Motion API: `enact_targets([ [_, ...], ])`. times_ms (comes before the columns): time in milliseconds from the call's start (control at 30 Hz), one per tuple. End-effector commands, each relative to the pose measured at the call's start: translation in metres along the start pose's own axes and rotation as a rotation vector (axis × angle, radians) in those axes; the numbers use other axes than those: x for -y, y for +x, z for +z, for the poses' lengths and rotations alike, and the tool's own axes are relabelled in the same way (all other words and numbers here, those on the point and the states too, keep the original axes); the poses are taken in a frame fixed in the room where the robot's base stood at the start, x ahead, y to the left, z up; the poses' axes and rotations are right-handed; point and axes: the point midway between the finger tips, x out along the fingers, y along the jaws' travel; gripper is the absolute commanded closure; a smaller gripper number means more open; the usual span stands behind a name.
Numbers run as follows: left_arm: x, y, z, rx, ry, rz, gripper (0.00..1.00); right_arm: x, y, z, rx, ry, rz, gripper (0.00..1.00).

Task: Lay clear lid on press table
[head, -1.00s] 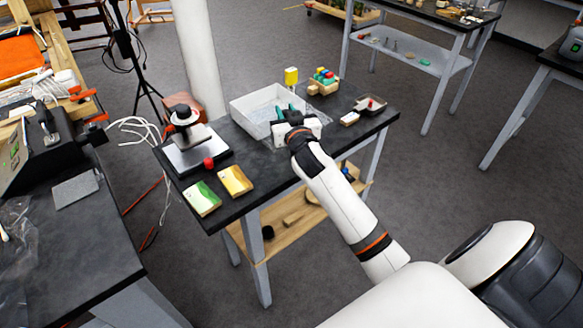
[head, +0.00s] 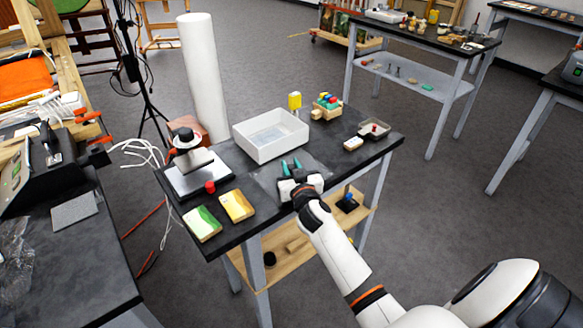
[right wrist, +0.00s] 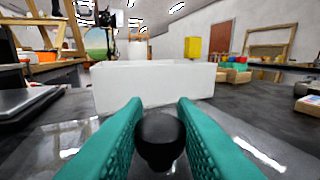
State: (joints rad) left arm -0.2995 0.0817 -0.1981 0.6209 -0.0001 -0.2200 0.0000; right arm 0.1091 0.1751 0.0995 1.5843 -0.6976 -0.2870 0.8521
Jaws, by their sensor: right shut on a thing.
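The clear lid (head: 266,184) is a thin see-through sheet with a black knob (right wrist: 160,139). It is at the front middle of the black-topped press table (head: 243,222), just in front of the white tub. In the right wrist view the lid (right wrist: 65,146) shows glossy reflections and looks flat, at or very near the tabletop; I cannot tell whether it touches. My right gripper (head: 291,166) is shut on the knob, its teal fingers on either side of it in the right wrist view (right wrist: 160,112). My left gripper is out of view.
The white tub (head: 270,153) stands open behind the lid. A press (head: 192,175) with a red knob and two coloured cards (head: 236,206) are to the left. A yellow block (head: 294,101), a block holder (head: 327,113) and a small tray (head: 374,128) are at the back right.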

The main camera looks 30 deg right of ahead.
Motion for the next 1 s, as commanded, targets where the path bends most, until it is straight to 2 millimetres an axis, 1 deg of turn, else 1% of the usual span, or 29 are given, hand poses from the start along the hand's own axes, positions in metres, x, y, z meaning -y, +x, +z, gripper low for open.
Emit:
enact_targets([
  [100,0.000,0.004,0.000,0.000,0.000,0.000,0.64,0.000,0.000,-0.004,0.001,0.000,0.000,0.99],
  [133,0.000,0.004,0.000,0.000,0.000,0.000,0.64,0.000,0.000,-0.004,0.000,-0.001,0.000,0.74],
  [200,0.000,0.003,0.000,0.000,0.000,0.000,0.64,0.000,0.000,-0.003,0.000,-0.001,0.000,0.62],
  [267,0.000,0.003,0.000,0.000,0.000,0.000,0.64,0.000,0.000,-0.003,0.000,-0.001,0.000,0.54],
  [500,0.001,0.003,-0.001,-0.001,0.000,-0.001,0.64,0.000,0.000,-0.003,0.000,-0.001,0.000,0.54],
  [633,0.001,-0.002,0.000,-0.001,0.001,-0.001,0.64,0.000,-0.001,0.002,0.000,0.000,0.000,0.54],
  [767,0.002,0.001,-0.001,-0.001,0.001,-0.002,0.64,0.000,-0.022,-0.001,-0.001,0.001,0.001,0.54],
  [1000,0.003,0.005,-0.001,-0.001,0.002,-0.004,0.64,0.000,-0.075,-0.002,-0.002,0.002,0.000,0.54],
])
